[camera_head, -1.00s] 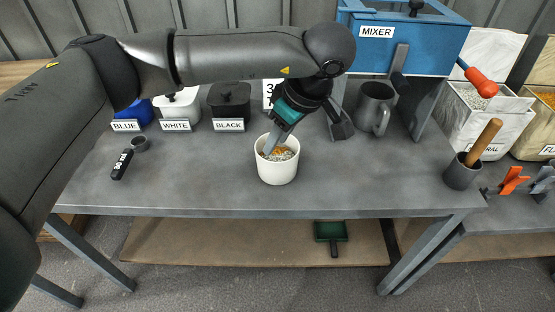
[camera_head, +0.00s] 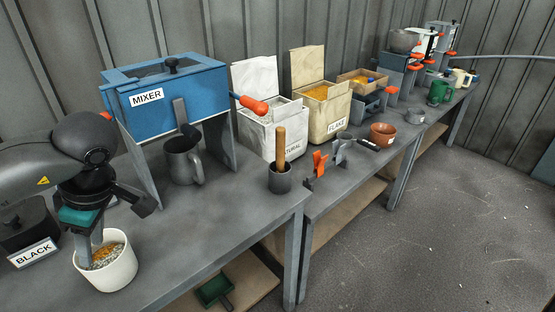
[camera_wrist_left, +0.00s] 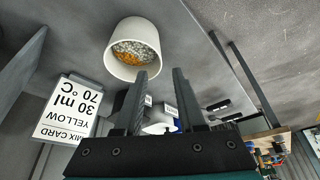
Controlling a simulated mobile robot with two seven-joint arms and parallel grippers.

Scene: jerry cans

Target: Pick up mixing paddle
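A wooden handle (camera_head: 281,146), which looks like the mixing paddle, stands upright in a dark grey cup (camera_head: 280,181) near the right end of the near bench. Its lower end is hidden in the cup. My left gripper (camera_head: 90,255) is at the white pot (camera_head: 112,272), well to the left of the wooden handle. In the left wrist view its two fingers (camera_wrist_left: 163,75) are spread with nothing between them. The white pot also shows there beyond the fingertips (camera_wrist_left: 115,50), holding grey and orange flakes. My right gripper is not in view.
The blue mixer (camera_head: 165,100) on legs, with a red-knobbed lever (camera_head: 252,105), and a grey jug (camera_head: 182,160) stand between the pot and the cup.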

